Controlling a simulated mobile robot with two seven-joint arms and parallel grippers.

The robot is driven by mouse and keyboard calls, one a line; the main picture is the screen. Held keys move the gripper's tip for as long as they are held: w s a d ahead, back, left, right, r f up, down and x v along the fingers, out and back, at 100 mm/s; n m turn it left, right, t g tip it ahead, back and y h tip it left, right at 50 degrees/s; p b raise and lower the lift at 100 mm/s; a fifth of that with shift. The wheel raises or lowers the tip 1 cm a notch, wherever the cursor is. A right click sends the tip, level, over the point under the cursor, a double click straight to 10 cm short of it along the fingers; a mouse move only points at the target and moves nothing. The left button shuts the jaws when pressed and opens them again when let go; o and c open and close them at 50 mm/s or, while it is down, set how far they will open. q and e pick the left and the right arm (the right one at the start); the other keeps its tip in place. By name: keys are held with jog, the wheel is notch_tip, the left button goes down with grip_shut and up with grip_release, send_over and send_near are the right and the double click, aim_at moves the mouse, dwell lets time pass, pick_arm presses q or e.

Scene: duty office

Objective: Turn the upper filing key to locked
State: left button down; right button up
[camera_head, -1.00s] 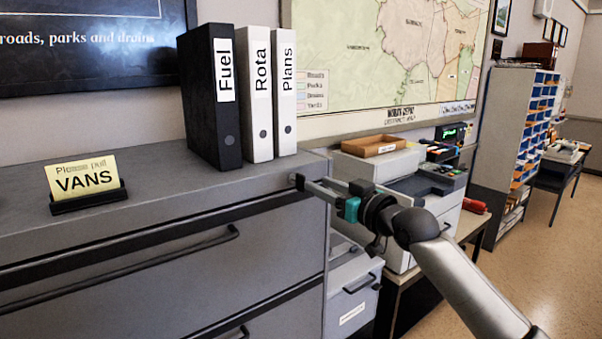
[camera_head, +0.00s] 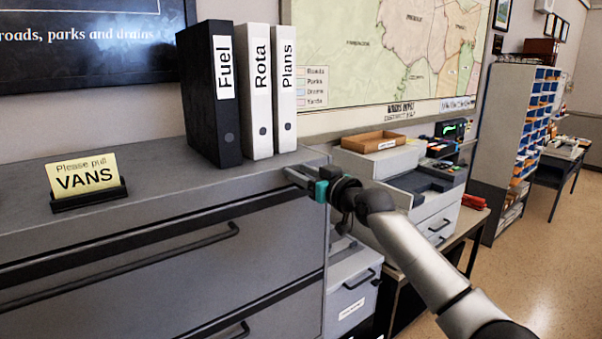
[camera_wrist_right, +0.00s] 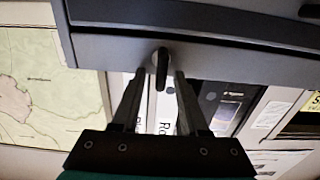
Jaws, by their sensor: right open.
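The upper filing key (camera_wrist_right: 162,68) shows in the right wrist view as a dark, narrow piece on the grey cabinet's upper front strip, its long side upright in the picture. My right gripper (camera_wrist_right: 160,88) is open, with one finger on each side of the key. I cannot tell whether either finger touches it. In the head view my right gripper (camera_head: 298,178) is at the top right front corner of the grey filing cabinet (camera_head: 265,245) and hides the key there. My left gripper is not in view.
Fuel (camera_head: 213,130), Rota (camera_head: 262,125) and Plans (camera_head: 285,130) binders stand on the cabinet top, close behind my right gripper. A yellow VANS sign (camera_head: 85,175) stands farther left. A printer-like unit (camera_head: 395,165) with a wooden tray (camera_head: 373,141) stands to the right.

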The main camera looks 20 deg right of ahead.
grip_shut()
dwell(0.4)
jog(key=shift+m, duration=0.3)
jog(key=m, duration=0.3)
jog(key=shift+w+d+m+p, duration=0.1)
jog(key=shift+d+m+p, duration=0.2)
jog(key=shift+p, duration=0.1)
jog(key=m, duration=0.3)
jog(key=m+p, duration=0.1)
jog(key=shift+w+d+f+m, duration=0.1)
jog(key=shift+d+f+m, duration=0.15)
jog(key=shift+d+m, duration=0.05)
jog(key=shift+w+d+f+m+p, duration=0.1)
jog(key=shift+f+m+p, duration=0.3)
jog(key=shift+m, duration=1.15)
jog(key=shift+s+d+f+m+p, duration=0.1)
jog(key=shift+m+p, duration=0.45)
jog(key=shift+m, duration=0.95)
jog(key=shift+w+d+f+m+p, duration=0.15)
jog(key=shift+m+p, duration=0.35)
jog(key=shift+m, duration=1.05)
jog(key=shift+a+f, duration=0.1)
